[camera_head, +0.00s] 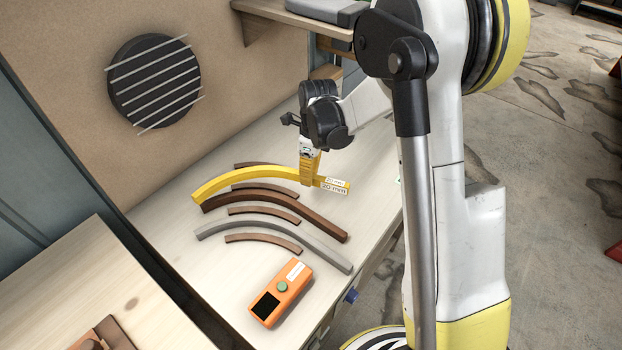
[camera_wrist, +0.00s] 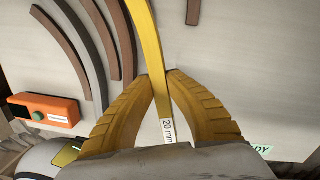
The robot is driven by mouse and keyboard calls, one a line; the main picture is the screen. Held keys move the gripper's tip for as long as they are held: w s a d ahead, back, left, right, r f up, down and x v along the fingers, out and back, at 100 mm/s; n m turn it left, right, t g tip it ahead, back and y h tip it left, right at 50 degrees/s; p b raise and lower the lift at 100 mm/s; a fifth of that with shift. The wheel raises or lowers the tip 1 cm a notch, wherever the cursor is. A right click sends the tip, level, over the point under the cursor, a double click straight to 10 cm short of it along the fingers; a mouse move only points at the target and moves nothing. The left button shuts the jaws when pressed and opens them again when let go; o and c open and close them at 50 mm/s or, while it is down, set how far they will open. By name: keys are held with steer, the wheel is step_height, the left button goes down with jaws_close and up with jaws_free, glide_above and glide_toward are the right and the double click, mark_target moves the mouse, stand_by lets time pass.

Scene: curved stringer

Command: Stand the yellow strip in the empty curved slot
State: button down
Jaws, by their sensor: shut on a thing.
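The curved yellow strip (camera_head: 235,180) carries a "20 mm" label at its right end. My gripper (camera_head: 310,178) is shut on it near that labelled end. In the wrist view, my yellow fingers (camera_wrist: 159,76) pinch the strip (camera_wrist: 148,35) from both sides. In the head view the strip shows between two short brown curved guides, the back one (camera_head: 258,164) and a nearer one (camera_head: 268,187). I cannot tell whether its lower edge touches the table. A long dark brown strip (camera_head: 315,222) and a grey strip (camera_head: 325,258) stand in front, with other short guides (camera_head: 265,213) alongside.
An orange device (camera_head: 282,292) with a green button lies at the table's front; it also shows in the wrist view (camera_wrist: 45,111). A board with a round black grille (camera_head: 154,81) rises behind the table. A shelf (camera_head: 290,18) overhangs the back. Another wooden surface (camera_head: 75,275) is at lower left.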

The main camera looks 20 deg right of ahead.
mark_target(308, 194)
steer(key=m, duration=0.1)
steer(key=w+m, duration=0.1)
steer(key=m, duration=0.1)
steer(key=shift+f, duration=0.3)
steer(key=shift+d, duration=0.1)
steer(key=shift+s+f+b, duration=0.1)
steer(key=shift+f+b, duration=0.35)
steer(key=shift+b, duration=0.15)
steer(key=shift+f+b, duration=1.85)
steer(key=shift+f, duration=0.4)
steer(key=shift+f, duration=0.2)
steer(key=c, duration=1.4)
jaws_free()
